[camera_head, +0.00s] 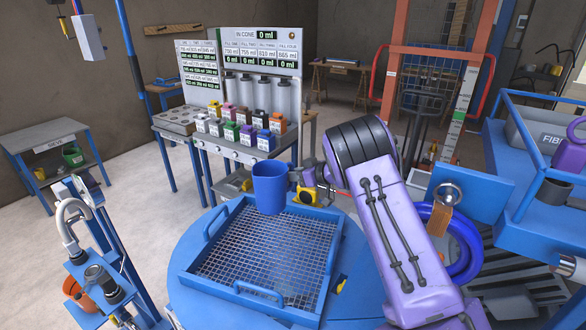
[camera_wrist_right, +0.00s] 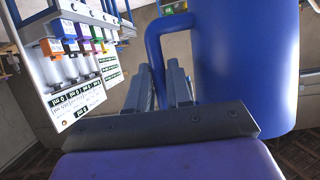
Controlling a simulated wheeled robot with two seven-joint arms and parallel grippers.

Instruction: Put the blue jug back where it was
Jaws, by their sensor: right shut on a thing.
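The blue jug (camera_head: 270,188) appears upright in the head view, in front of the upper rim of the blue mesh tray; I cannot tell its height above it. In the right wrist view the jug's body (camera_wrist_right: 245,65) fills the right side, with its handle on its left. My right gripper (camera_wrist_right: 167,85) is shut on the jug's handle. My left gripper is not in view.
The mesh tray (camera_head: 262,252) lies on a round blue top. Behind it stands a dispensing bench (camera_head: 235,150) with several coloured containers. A blue railing and bin (camera_head: 540,130) are at right.

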